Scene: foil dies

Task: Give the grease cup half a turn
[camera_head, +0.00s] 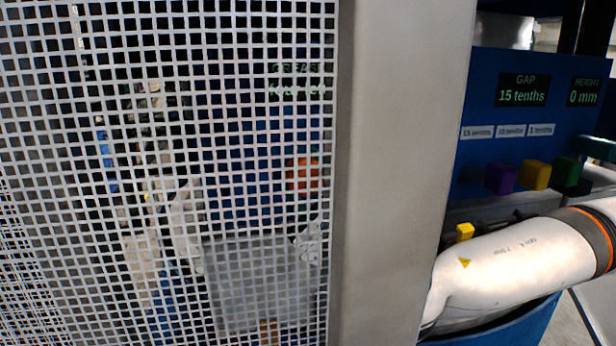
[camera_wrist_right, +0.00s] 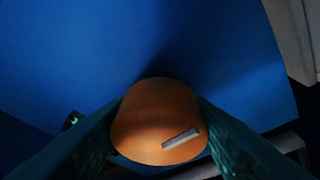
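The grease cup (camera_wrist_right: 150,115) is a round orange knob with a short grey bar on its face, set against a blue panel. The bar lies slanted at the lower right of the face. My right gripper (camera_wrist_right: 160,106) has its teal fingers on either side of the cup, apparently touching it on both sides. In the head view the orange cup (camera_head: 302,174) shows only through a wire mesh, below a dim display (camera_head: 297,88) that reads "GREASE" and seems to read "four left". I cannot make out my left gripper.
The mesh guard (camera_head: 120,60) and a wide grey post (camera_head: 400,150) block much of the head view. At right a blue panel (camera_head: 560,85) shows gap 15 tenths and height 0 mm. Purple (camera_head: 500,177), yellow (camera_head: 536,175) and green (camera_head: 567,172) buttons sit above my right arm.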

